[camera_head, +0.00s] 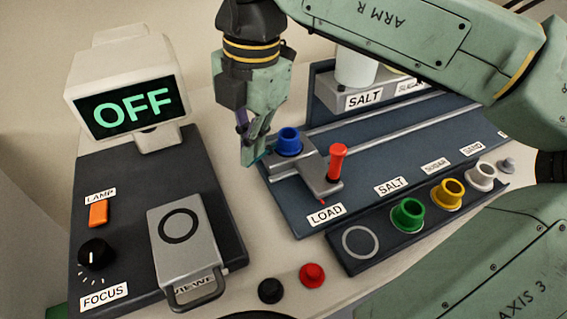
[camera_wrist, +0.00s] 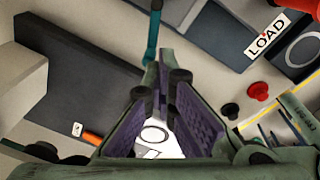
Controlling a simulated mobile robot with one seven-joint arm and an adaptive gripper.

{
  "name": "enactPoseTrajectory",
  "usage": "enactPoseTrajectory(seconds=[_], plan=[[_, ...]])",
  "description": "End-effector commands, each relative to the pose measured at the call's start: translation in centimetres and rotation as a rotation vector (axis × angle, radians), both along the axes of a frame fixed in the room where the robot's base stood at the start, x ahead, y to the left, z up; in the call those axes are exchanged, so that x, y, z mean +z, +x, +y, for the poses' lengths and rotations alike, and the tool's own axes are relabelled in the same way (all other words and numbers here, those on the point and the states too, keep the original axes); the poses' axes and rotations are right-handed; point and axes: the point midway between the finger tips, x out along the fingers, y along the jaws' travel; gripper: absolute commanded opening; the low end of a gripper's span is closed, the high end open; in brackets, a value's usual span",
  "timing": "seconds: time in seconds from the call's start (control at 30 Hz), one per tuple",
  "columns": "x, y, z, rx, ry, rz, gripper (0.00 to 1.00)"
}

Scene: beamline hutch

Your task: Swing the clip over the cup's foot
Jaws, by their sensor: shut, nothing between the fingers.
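The blue cup (camera_head: 289,142) stands upright on a grey carriage (camera_head: 315,180) by the LOAD label, at the left end of the rail. A thin teal piece, apparently the clip (camera_head: 263,157), shows at the cup's left, beside my fingertips. In the wrist view it is a teal bar (camera_wrist: 152,42) running from the top edge down to the fingertips. My gripper (camera_head: 249,152) is shut and empty, pointing down just left of the cup. Its fingertips (camera_wrist: 160,78) meet close to the bar; whether they touch it, I cannot tell. The cup's foot is mostly hidden.
A red-topped post (camera_head: 337,160) stands on the carriage, right of the cup. A rack (camera_head: 420,226) with several coloured cups lies in front. The viewer unit (camera_head: 186,240) and a screen reading OFF (camera_head: 128,105) are at left. Black (camera_head: 271,290) and red (camera_head: 312,275) knobs sit in front.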

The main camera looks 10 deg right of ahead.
Motion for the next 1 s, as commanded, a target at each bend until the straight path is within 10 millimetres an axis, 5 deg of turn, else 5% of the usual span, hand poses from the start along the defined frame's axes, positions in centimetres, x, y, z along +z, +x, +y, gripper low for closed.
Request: enactPoseTrajectory(seconds=[0.03, 0.67, 1.0], plan=[[-0.2, -0.2, 0.6, 0.008, -0.103, 0.012, 0.00], [0.2, 0.6, 0.6, 0.000, -0.102, 0.007, 0.00], [2.6, 0.2, 0.4, -0.007, -0.101, 0.005, 0.00]])
